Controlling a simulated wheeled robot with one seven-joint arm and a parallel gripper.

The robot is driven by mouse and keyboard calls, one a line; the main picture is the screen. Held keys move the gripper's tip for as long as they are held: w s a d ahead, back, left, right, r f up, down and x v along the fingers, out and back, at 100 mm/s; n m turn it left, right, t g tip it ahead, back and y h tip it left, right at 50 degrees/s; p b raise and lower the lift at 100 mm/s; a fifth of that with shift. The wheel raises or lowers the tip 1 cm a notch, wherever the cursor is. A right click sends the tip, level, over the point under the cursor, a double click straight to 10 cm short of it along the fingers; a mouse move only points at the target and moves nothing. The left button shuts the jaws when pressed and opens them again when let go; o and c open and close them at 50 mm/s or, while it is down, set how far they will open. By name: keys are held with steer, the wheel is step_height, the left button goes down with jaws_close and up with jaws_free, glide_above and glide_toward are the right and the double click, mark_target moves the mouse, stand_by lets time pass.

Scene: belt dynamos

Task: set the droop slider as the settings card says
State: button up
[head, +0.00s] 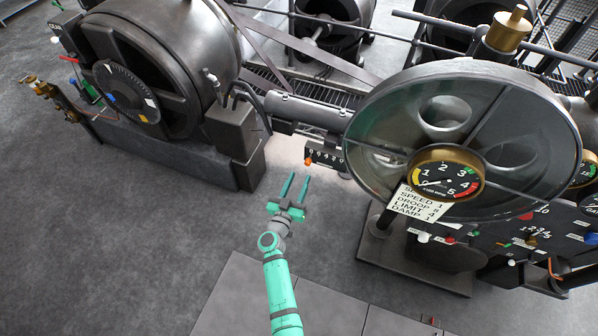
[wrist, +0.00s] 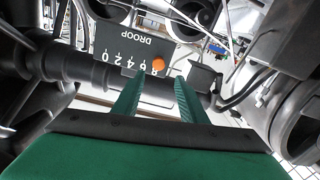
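The droop slider box (head: 324,155) is a dark panel with a row of numbers, under the pipe left of the big wheel. Its orange knob (head: 308,161) sits at the left end. In the wrist view the DROOP panel (wrist: 122,45) appears upside down, with the orange knob (wrist: 158,64) at the right end of the scale; which number it marks is hard to tell. The settings card (head: 420,208) hangs below the gauge; its droop line seems to read 8. My gripper (head: 293,182) is open and empty, short of the knob, fingers pointing toward the panel.
The big wheel (head: 395,90) with its gauge (head: 446,177) stands to the right. A dark dynamo (head: 165,60) on its base is at left. A control panel (head: 535,235) is at lower right. The grey floor (head: 175,240) around my arm is clear.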

steer(key=shift+v, duration=2.05)
steer(key=s+r+n+y, duration=0.1)
steer(key=s+r, duration=0.4)
steer(key=s, duration=0.8)
steer(key=s+r+n+y, duration=0.1)
steer(key=s+r+y, duration=0.2)
steer(key=s, duration=1.1)
steer(key=s+r+g+y, duration=0.1)
steer(key=s+r+y, duration=0.2)
steer(key=s+r, duration=0.6)
steer(key=s, duration=0.4)
steer(key=shift+s+a+r+n, duration=0.15)
steer(key=shift+s+n, duration=0.2)
steer(key=shift+n, duration=0.05)
steer(key=shift+s+a+r, duration=0.2)
steer(key=shift+s+a, duration=0.25)
steer(key=shift+a, duration=0.35)
